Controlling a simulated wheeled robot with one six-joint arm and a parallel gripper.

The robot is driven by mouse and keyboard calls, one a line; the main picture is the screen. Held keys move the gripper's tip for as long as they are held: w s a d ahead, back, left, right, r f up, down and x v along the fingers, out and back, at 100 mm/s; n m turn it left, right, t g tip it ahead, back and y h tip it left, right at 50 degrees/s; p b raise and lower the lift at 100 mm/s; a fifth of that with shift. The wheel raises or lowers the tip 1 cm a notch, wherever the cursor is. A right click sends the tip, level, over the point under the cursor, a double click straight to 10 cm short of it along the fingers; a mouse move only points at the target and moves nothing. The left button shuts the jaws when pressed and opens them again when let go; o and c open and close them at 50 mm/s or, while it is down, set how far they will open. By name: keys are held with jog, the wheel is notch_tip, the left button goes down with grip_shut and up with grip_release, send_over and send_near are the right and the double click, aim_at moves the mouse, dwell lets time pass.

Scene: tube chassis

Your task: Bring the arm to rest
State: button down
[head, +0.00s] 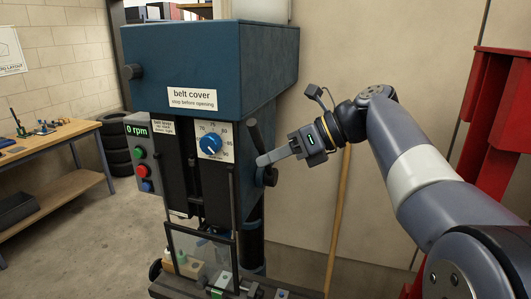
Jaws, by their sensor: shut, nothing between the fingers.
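My gripper (262,160) is at the end of my arm, which reaches in from the right. Its fingers are together and hold nothing. The press has a belt cover label (192,98), a blue dial (211,144) and a display (137,130) reading 0 rpm. A clear guard (200,255) hangs low in front.
A red steel frame (497,120) stands at the right, near my arm. A wooden pole (338,215) leans at the wall behind my gripper. A workbench (60,135) with small parts and stacked tyres (115,140) are at the left. The floor at front left is clear.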

jog(key=w+d+r, duration=0.2)
jog(key=d, duration=0.6)
jog(key=shift+d, duration=0.25)
